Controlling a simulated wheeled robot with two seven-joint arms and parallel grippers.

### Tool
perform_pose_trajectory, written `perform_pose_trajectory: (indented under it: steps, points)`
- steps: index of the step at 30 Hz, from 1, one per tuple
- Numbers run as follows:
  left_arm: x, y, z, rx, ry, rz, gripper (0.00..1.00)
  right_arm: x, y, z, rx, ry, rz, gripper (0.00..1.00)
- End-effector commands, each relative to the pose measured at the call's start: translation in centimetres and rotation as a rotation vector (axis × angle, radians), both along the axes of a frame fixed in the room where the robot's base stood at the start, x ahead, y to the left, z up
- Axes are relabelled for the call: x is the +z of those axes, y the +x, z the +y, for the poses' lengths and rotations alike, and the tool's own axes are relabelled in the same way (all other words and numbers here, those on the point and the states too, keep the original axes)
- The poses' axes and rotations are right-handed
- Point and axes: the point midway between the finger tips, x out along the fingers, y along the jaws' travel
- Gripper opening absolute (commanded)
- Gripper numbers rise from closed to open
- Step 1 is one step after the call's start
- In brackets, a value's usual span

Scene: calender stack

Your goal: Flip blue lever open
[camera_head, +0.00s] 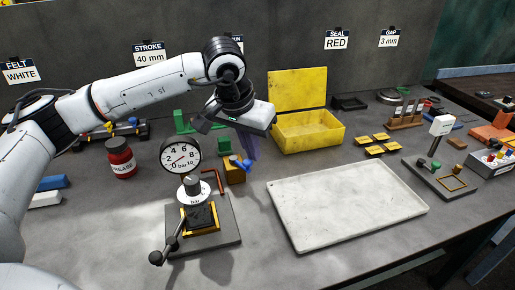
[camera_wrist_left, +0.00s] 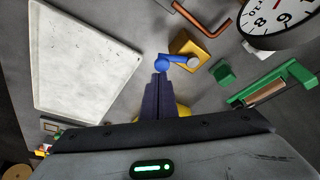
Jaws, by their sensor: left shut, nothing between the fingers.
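The small blue lever (camera_head: 239,163) sits on an ochre block (camera_head: 235,175) behind the gauge. In the left wrist view the blue lever (camera_wrist_left: 170,62) reaches left from a grey pivot on the ochre block (camera_wrist_left: 188,44), with a bent end. My left gripper (camera_head: 252,156) points down beside the lever, its dark purple fingers shut and empty. In the left wrist view its fingertips (camera_wrist_left: 158,79) are right at the lever's bent end; I cannot tell whether they touch. My right gripper is not in view.
A round pressure gauge (camera_head: 181,155) and a red bent rod (camera_head: 218,180) stand left of the block. A white tray (camera_head: 345,205) lies to the right. An open yellow box (camera_head: 308,131) is behind. Green parts (camera_head: 190,122) lie at the back left.

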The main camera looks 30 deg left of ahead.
Motion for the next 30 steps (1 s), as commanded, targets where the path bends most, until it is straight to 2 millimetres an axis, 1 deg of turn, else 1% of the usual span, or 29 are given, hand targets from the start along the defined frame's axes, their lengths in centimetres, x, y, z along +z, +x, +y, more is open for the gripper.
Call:
perform_pose_trajectory:
  steps: [4, 12, 30]
  points:
    - [-0.2, -0.7, 0.0, -0.001, -0.001, 0.002, 0.0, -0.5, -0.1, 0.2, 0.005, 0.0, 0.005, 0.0]
    - [-0.1, -1.5, 0.2, 0.0, -0.001, 0.001, 0.0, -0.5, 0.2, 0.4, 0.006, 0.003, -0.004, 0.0]
    - [-0.1, -1.9, 0.3, 0.0, 0.001, 0.006, 0.0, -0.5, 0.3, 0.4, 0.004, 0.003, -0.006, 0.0]
